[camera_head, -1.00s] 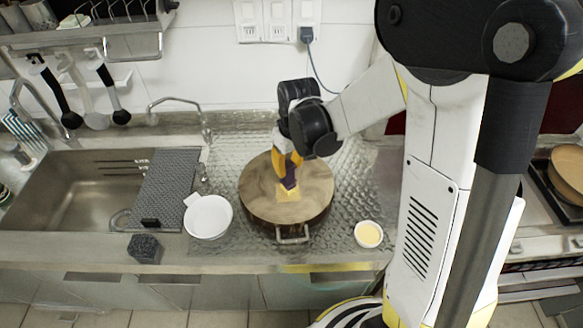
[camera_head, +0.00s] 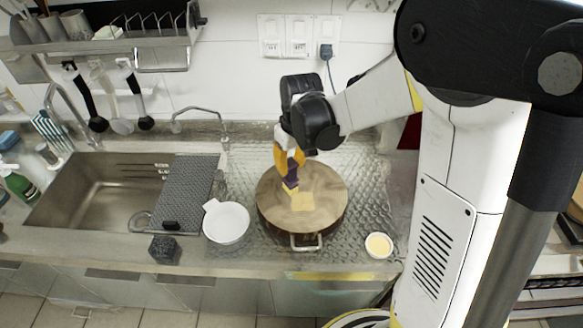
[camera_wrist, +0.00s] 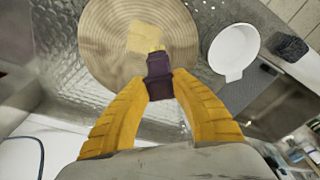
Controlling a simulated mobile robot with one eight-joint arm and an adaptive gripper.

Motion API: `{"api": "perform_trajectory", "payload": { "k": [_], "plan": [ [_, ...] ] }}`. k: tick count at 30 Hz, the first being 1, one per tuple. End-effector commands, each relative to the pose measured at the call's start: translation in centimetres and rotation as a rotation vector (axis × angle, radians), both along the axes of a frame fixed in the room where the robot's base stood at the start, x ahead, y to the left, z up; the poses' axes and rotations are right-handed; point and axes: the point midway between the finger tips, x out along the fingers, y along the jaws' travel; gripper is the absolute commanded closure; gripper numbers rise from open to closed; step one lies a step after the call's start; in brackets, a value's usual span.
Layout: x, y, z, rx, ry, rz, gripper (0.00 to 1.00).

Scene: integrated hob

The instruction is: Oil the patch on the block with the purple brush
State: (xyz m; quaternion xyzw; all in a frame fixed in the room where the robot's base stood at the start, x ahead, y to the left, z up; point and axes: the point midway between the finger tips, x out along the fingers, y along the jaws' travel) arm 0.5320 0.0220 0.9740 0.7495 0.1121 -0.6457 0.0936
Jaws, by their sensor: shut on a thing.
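A round wooden block (camera_head: 325,222) sits on the metal counter with a pale yellow square patch (camera_head: 303,201) near its middle. My gripper (camera_head: 290,164) is above the block, its yellow fingers shut on the purple brush (camera_head: 290,179). In the wrist view the purple brush (camera_wrist: 159,77) is between the two fingertips (camera_wrist: 160,88), its light bristle end toward the patch (camera_wrist: 146,36). The bristles overlap the near edge of the patch; I cannot tell whether they touch it. A small white bowl of yellow liquid (camera_head: 379,244), seemingly oil, stands right of the block.
A white bowl (camera_head: 226,222) with a handle stands left of the block. A dark sponge-like lump (camera_head: 165,249) lies near the front edge. A sink (camera_head: 100,190) with a grey rack (camera_head: 185,190) is at the left. A metal handle (camera_head: 307,241) shows at the block's front.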

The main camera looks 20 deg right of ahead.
Motion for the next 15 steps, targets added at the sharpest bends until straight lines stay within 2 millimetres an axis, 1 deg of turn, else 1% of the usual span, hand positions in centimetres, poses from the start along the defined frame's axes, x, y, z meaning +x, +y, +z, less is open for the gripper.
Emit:
{"api": "perform_trajectory", "payload": {
  "k": [1, 6, 10, 15],
  "plan": [
    [0.1, 0.0, 0.8, 0.000, 0.000, 0.000, 1.00],
    [0.3, 0.2, 2.1, 0.000, 0.000, 0.000, 1.00],
    [0.4, 0.2, 2.5, 0.000, 0.000, -0.001, 1.00],
    [0.4, 0.2, 2.4, 0.000, 0.000, -0.001, 1.00]
  ]
}}
